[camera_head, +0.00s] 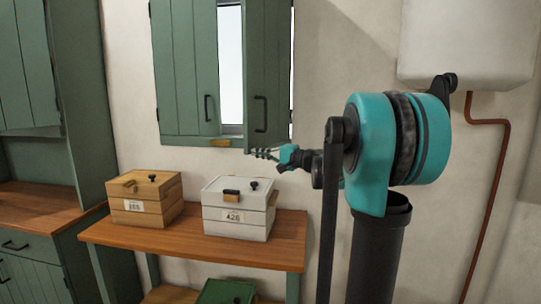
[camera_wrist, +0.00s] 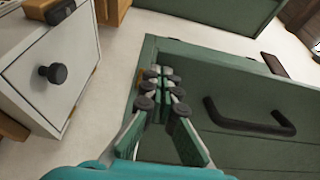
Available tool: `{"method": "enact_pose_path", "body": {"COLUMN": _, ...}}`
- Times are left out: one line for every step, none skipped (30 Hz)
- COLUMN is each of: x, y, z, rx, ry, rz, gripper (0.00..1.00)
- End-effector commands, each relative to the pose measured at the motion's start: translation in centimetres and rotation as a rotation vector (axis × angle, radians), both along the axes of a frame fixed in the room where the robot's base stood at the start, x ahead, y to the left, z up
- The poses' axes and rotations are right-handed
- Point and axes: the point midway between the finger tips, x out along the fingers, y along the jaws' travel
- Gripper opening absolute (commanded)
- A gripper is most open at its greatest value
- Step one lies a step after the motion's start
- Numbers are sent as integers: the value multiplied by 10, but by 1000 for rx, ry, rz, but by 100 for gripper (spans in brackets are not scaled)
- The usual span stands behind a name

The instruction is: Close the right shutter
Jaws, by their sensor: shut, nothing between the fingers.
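The right shutter (camera_head: 268,75) is a green plank panel with a dark handle (camera_head: 260,113). It stands partly open, and a bright strip of window (camera_head: 230,65) shows between it and the left shutter (camera_head: 184,70). My gripper (camera_head: 252,153) is shut and empty, just below the right shutter's lower edge in the head view. In the wrist view, my gripper's fingertips (camera_wrist: 162,88) overlap a green panel near its end, with a dark handle (camera_wrist: 248,118) to their right. Whether the fingers touch the panel cannot be told.
A wooden box (camera_head: 146,200) and a white box (camera_head: 238,210) stand on a wooden table (camera_head: 200,243) below the window. A green cabinet (camera_head: 75,130) stands at left. A white tank (camera_head: 467,45) with a copper pipe (camera_head: 492,190) is at right.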

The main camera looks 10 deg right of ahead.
Motion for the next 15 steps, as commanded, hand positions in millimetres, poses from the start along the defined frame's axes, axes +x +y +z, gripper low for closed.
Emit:
{"method": "enact_pose_path", "body": {"x": 5, "y": 14, "z": 0, "rx": 0, "ry": 0, "rz": -28, "gripper": 0}}
{"method": "enact_pose_path", "body": {"x": 9, "y": 21, "z": 0, "rx": 0, "ry": 0, "rz": -50, "gripper": 0}}
{"method": "enact_pose_path", "body": {"x": 16, "y": 29, "z": 0, "rx": 0, "ry": 0, "rz": -81, "gripper": 0}}
{"method": "enact_pose_path", "body": {"x": 21, "y": 34, "z": 0, "rx": 0, "ry": 0, "rz": -105, "gripper": 0}}
{"method": "enact_pose_path", "body": {"x": 25, "y": 39, "z": 0, "rx": 0, "ry": 0, "rz": -128, "gripper": 0}}
{"method": "enact_pose_path", "body": {"x": 32, "y": 46, "z": 0, "rx": 0, "ry": 0, "rz": -157, "gripper": 0}}
{"method": "enact_pose_path", "body": {"x": 37, "y": 51, "z": 0, "rx": 0, "ry": 0, "rz": -178, "gripper": 0}}
{"method": "enact_pose_path", "body": {"x": 42, "y": 56, "z": 0, "rx": 0, "ry": 0, "rz": -200, "gripper": 0}}
{"method": "enact_pose_path", "body": {"x": 48, "y": 61, "z": 0, "rx": 0, "ry": 0, "rz": -227, "gripper": 0}}
{"method": "enact_pose_path", "body": {"x": 53, "y": 66, "z": 0, "rx": 0, "ry": 0, "rz": -247, "gripper": 0}}
{"method": "enact_pose_path", "body": {"x": 58, "y": 70, "z": 0, "rx": 0, "ry": 0, "rz": -267, "gripper": 0}}
{"method": "enact_pose_path", "body": {"x": 64, "y": 75, "z": 0, "rx": 0, "ry": 0, "rz": -293, "gripper": 0}}
{"method": "enact_pose_path", "body": {"x": 69, "y": 78, "z": 0, "rx": 0, "ry": 0, "rz": -313, "gripper": 0}}
{"method": "enact_pose_path", "body": {"x": 75, "y": 81, "z": 0, "rx": 0, "ry": 0, "rz": -317, "gripper": 0}}
{"method": "enact_pose_path", "body": {"x": 82, "y": 84, "z": 0, "rx": 0, "ry": 0, "rz": -315, "gripper": 0}}
